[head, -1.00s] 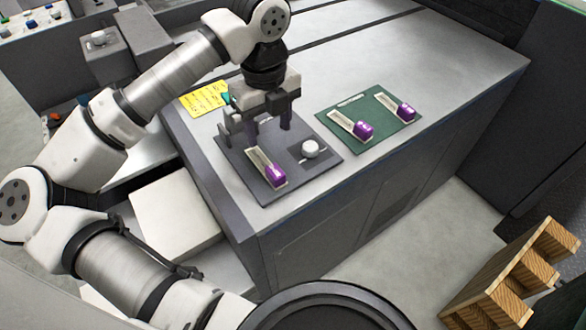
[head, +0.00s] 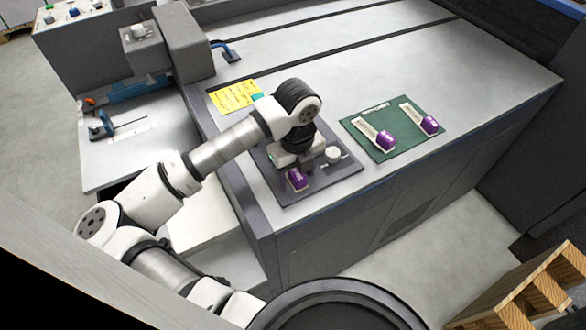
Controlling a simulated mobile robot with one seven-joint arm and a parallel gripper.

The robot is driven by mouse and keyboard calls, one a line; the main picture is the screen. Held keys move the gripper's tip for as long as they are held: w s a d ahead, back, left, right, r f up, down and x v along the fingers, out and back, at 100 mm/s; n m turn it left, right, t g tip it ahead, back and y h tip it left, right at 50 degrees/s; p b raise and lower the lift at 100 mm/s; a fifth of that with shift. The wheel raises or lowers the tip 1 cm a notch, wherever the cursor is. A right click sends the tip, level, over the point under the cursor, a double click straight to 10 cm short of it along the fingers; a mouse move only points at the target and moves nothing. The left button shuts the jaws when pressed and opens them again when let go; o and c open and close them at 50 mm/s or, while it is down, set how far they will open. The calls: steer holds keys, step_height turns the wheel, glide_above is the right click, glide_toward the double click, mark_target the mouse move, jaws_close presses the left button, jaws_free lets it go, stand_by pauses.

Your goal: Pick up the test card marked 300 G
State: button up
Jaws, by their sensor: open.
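A purple block (head: 297,180) sits on the dark grey plate (head: 340,180), directly below and in front of my gripper (head: 290,165). The pale card strip that runs back from this block is hidden by the gripper. My gripper is open, low over the plate; its fingertips are largely hidden, so I cannot tell if they touch the card. Two more pale cards with purple ends, a left one (head: 385,141) and a right one (head: 430,125), lie on the green mat (head: 400,146). The markings are too small to read, so I cannot tell which card is 300 G.
A white round knob (head: 333,154) stands on the plate just right of my gripper. A yellow note (head: 236,96) lies behind the plate. A wooden pallet (head: 530,290) is on the floor at lower right. The bench top behind the mat is clear.

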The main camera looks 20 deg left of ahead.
steer(key=shift+f, duration=0.15)
steer(key=shift+c, duration=0.2)
steer(key=c, duration=1.1)
